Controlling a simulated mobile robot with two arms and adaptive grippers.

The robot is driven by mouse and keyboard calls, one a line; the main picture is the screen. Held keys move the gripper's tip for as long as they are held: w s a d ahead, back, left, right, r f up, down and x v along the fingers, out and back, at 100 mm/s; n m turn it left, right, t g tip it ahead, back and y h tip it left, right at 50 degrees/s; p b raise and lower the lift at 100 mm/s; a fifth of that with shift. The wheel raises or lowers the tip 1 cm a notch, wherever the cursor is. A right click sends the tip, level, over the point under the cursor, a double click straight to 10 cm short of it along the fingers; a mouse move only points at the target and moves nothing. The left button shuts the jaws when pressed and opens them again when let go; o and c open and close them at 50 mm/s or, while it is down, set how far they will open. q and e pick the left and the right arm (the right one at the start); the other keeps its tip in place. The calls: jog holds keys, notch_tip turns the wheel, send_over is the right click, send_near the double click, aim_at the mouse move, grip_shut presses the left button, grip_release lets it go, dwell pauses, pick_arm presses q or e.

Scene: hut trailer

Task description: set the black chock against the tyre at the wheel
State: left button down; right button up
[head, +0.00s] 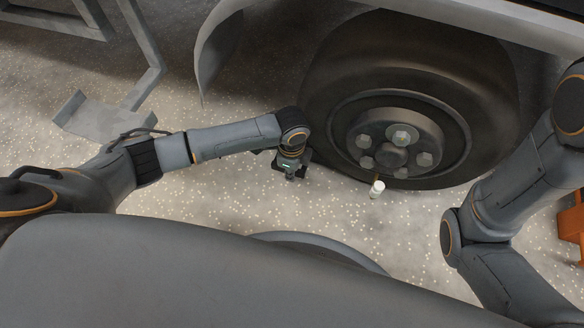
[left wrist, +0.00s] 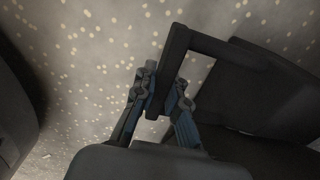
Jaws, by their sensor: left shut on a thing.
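The black chock (left wrist: 262,88) shows in the left wrist view as a dark block with a squared handle (left wrist: 178,62). My left gripper (left wrist: 163,92) is shut on that handle. In the head view my left gripper (head: 290,172) is low, just left of the tyre (head: 322,88); the arm and gripper hide most of the chock there. I cannot tell whether the chock touches the tyre or the floor. The wheel (head: 393,155) has a dark hub with several light nuts. My right gripper is out of view; only its arm shows at the right.
A grey fender (head: 222,40) arches over the tyre. A grey metal step (head: 100,120) stands at the left. A small white-topped cylinder (head: 377,188) is in front of the tyre. An orange object (head: 572,228) is at the right edge. The speckled floor (head: 340,222) before the wheel is mostly clear.

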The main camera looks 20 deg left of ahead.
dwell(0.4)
pick_arm(q)
jog(key=c, duration=1.3)
grip_release()
jog(key=shift+r, duration=0.1)
